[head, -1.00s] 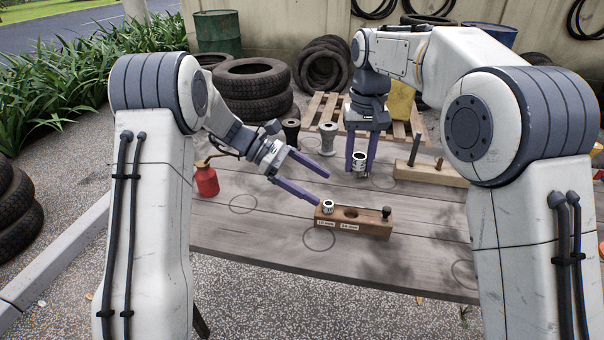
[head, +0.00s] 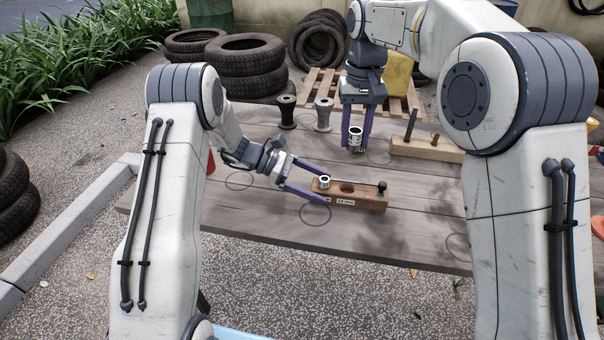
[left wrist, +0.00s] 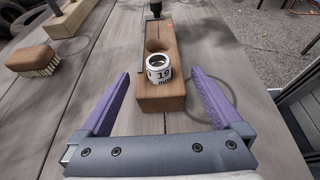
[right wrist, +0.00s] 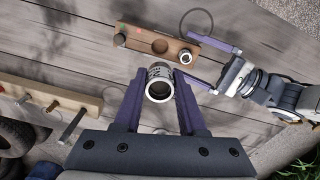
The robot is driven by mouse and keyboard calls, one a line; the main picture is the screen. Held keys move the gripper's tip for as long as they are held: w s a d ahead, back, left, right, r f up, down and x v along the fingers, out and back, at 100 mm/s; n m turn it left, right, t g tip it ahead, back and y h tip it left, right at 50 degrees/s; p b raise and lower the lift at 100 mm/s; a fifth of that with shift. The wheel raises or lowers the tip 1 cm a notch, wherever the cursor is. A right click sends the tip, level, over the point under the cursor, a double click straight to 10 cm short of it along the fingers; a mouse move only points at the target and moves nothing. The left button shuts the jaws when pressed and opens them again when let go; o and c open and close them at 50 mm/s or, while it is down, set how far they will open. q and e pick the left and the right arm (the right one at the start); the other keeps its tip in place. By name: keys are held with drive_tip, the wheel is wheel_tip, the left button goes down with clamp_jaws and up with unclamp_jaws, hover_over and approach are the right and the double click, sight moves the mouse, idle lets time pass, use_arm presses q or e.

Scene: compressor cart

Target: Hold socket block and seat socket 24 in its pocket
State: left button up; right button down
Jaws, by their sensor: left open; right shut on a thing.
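The wooden socket block (head: 368,202) lies on the table, with a white-banded socket (head: 324,182) standing in its left pocket; that band reads 19 in the left wrist view (left wrist: 159,70). The pocket beside it (head: 347,188), labelled 24 mm, is empty. My left gripper (head: 326,190) is open, its fingers on either side of the block's left end; the left wrist view shows gaps between fingers and wood. My right gripper (head: 356,146) is shut on socket 24 (right wrist: 158,84), holding it upright beyond the block, above the table. Its band number is unclear.
A dark-knobbed peg (head: 382,187) stands at the block's right end. A wooden rack with upright pegs (head: 425,148) lies at the far right. Two spools (head: 323,115) stand at the back. A brush (left wrist: 35,60) lies beyond the block. The table in front is clear.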

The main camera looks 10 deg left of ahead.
use_arm(q)
drive_tip(key=shift+x, duration=1.2)
clamp_jaws()
